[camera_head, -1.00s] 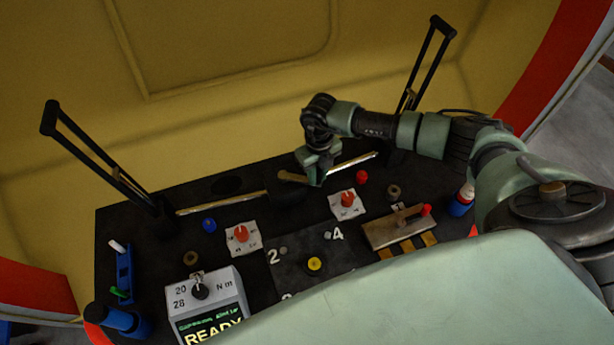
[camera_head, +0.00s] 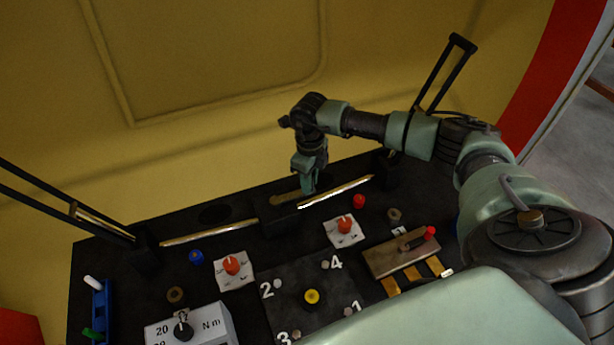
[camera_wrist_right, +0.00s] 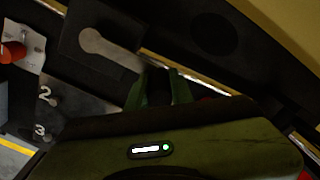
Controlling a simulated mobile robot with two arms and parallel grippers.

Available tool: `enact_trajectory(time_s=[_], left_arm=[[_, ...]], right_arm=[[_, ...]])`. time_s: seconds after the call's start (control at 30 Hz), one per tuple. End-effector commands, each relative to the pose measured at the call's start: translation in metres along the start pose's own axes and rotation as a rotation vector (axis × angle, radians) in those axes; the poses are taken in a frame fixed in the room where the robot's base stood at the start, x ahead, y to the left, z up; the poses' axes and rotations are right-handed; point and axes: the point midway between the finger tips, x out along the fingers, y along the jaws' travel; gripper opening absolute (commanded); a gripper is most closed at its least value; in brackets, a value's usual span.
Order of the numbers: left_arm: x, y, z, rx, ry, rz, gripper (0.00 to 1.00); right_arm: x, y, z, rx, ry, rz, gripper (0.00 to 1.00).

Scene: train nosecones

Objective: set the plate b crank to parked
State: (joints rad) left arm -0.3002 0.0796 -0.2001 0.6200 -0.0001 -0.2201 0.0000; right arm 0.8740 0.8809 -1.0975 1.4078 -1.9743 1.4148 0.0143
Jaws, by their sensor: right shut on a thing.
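The crank (camera_head: 282,198) is a light brown, keyhole-shaped arm on a black block at the back middle of the console. In the right wrist view its round hub end (camera_wrist_right: 92,38) shows clear, and its arm runs toward my fingers. My right gripper (camera_head: 308,189) reaches down at the crank's outer end. In the wrist view its green fingers (camera_wrist_right: 158,86) close on a dark piece at that end, taken as the crank's handle. The handle is mostly hidden. No plate lettering or parked mark is readable. My left gripper is out of view.
Bright rails (camera_head: 210,232) run beside the block. Two orange knobs (camera_head: 232,265) (camera_head: 345,225), a red button (camera_head: 358,201) and a brown plate with a red-knobbed lever (camera_head: 385,264) are nearby. A black upright handle (camera_head: 445,75) stands behind my right arm.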

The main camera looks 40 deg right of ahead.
Motion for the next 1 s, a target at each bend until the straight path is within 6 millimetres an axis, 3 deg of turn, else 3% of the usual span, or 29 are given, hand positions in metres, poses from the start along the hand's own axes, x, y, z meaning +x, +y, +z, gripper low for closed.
enact_trajectory(time_s=[0.4, 0.43, 0.5, 0.83, 1.0], left_arm=[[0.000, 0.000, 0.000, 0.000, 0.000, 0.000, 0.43], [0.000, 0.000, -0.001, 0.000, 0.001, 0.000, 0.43], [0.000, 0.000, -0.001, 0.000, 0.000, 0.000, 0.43], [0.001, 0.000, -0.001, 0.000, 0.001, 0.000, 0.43], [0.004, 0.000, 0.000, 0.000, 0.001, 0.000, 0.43]], right_arm=[[-0.003, -0.004, 0.002, 0.007, -0.007, -0.005, 0.00], [-0.003, -0.004, 0.002, 0.007, -0.007, -0.005, 0.27], [-0.003, -0.004, 0.002, 0.007, -0.007, -0.005, 0.43], [-0.003, -0.002, 0.001, 0.004, -0.003, -0.002, 0.43], [-0.022, -0.002, 0.001, 0.004, -0.005, -0.002, 0.43]])
